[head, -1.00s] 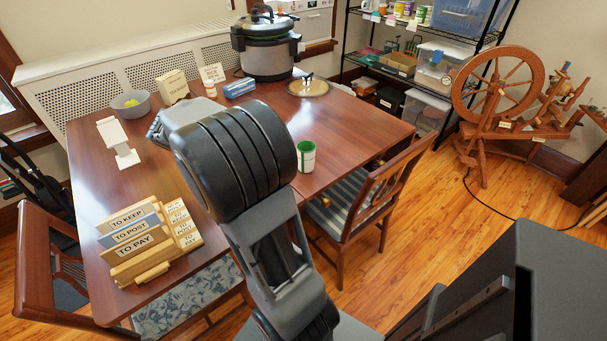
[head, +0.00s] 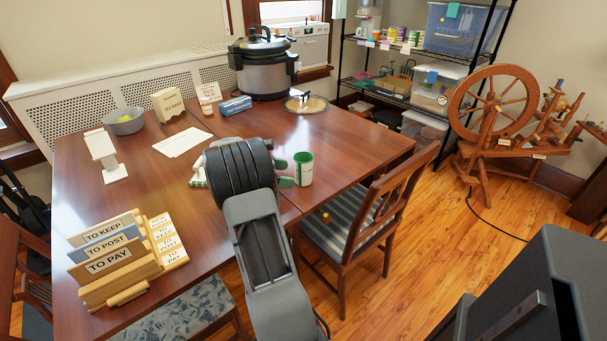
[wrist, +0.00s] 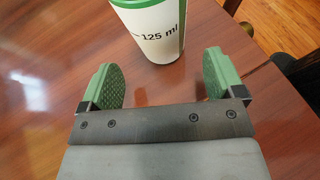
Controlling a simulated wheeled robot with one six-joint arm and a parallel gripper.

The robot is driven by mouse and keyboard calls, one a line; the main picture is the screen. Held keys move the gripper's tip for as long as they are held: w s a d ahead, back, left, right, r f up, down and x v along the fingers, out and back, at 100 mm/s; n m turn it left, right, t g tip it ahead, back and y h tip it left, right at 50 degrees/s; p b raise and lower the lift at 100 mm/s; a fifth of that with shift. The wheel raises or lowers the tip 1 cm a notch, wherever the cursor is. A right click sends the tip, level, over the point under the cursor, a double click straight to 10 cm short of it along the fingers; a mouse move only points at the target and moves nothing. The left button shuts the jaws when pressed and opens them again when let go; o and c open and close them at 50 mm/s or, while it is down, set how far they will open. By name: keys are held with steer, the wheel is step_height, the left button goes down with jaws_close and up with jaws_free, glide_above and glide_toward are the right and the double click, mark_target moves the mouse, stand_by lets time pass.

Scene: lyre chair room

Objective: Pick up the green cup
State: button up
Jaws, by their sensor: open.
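The green cup (head: 303,168) stands upright on the wooden table (head: 330,125), near its right edge. It is green with a white panel. In the wrist view the cup (wrist: 158,32) shows its lower part, with a "125 ml" mark, and its top is cut off. My gripper (wrist: 160,82) is open, with green pads apart and nothing between them. The cup stands just beyond the fingertips, roughly centred between them. In the head view my arm hides most of the gripper; a green finger (head: 285,182) shows just left of the cup.
A chair (head: 365,220) stands at the table's right side. A letter sorter (head: 120,260) is at the front left. White papers (head: 182,142), a grey bowl (head: 124,122) and a large cooker (head: 263,65) lie farther back. The table around the cup is mostly clear.

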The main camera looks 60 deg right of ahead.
mark_target(301, 175)
steer(key=shift+b+x, duration=0.7)
steer(key=shift+x, duration=2.2)
steer(key=shift+s+a+r, duration=0.1)
steer(key=shift+s+r, duration=0.05)
steer(key=shift+c, duration=0.3)
steer(key=c, duration=1)
steer(key=shift+r, duration=0.15)
